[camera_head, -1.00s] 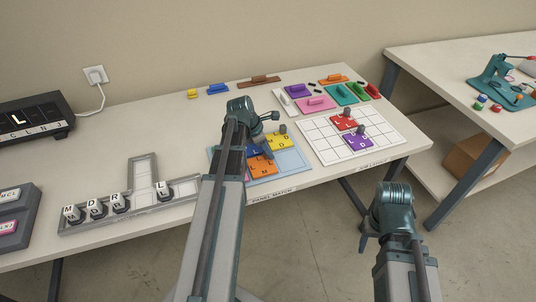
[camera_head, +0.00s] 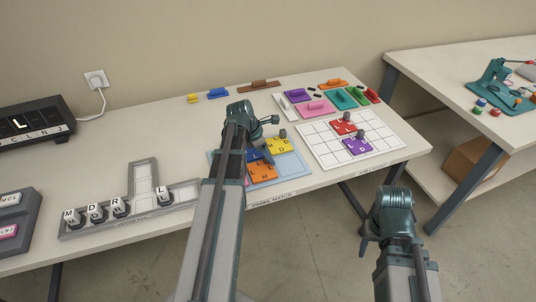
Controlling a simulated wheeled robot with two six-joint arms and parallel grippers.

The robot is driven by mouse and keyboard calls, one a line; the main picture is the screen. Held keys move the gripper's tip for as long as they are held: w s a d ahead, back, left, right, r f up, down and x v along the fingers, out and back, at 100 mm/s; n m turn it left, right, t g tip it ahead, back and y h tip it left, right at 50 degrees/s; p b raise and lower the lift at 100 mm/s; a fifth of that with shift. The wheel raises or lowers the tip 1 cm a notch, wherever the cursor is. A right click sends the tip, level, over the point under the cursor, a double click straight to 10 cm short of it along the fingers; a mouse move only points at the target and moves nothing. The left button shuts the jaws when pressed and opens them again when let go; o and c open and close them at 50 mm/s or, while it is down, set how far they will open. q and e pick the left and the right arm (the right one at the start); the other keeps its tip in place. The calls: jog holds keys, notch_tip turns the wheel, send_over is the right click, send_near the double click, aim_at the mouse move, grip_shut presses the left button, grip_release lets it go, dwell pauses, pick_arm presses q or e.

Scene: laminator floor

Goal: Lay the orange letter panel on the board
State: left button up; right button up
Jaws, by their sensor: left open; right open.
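The orange letter panel (camera_head: 263,173) lies on the light blue board (camera_head: 293,164) on the main table, next to a blue panel (camera_head: 253,155) and a yellow panel (camera_head: 278,146). My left gripper (camera_head: 266,154) is open, pointing down over these panels at the orange panel's far edge. My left arm hides the board's left part, and contact with the orange panel cannot be told. My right gripper (camera_head: 366,243) is open and empty, low in front of the table and away from the panels.
A white grid board (camera_head: 316,139) with red and purple panels stands to the right. Several coloured pieces lie behind it. A grey letter rack (camera_head: 146,185) with letter blocks is at left. Another table (camera_head: 440,70) stands at right.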

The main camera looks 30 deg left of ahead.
aim_at(257, 165)
pick_arm(q)
jog(key=p+v, duration=1)
jog(key=v, duration=0.1)
jog(key=shift+s+r, duration=0.15)
jog(key=shift+r, duration=0.2)
jog(key=shift+a, duration=0.15)
jog(key=s+d+m+g+y, duration=0.1)
jog(key=s+d+m, duration=0.3)
jog(key=d+m, duration=0.6)
jog(key=s+d+f+m+g+y, duration=0.1)
jog(key=s+d+m, duration=0.3)
jog(key=d+m, duration=0.7)
jog(key=s+d+m+g+y, duration=0.1)
jog(key=s+d+m, duration=0.4)
jog(key=d+m, duration=0.5)
jog(key=d+y, duration=0.1)
jog(key=d, duration=0.1)
jog(key=shift+d+f+m+g, duration=0.25)
jog(key=shift+f+m+g, duration=0.05)
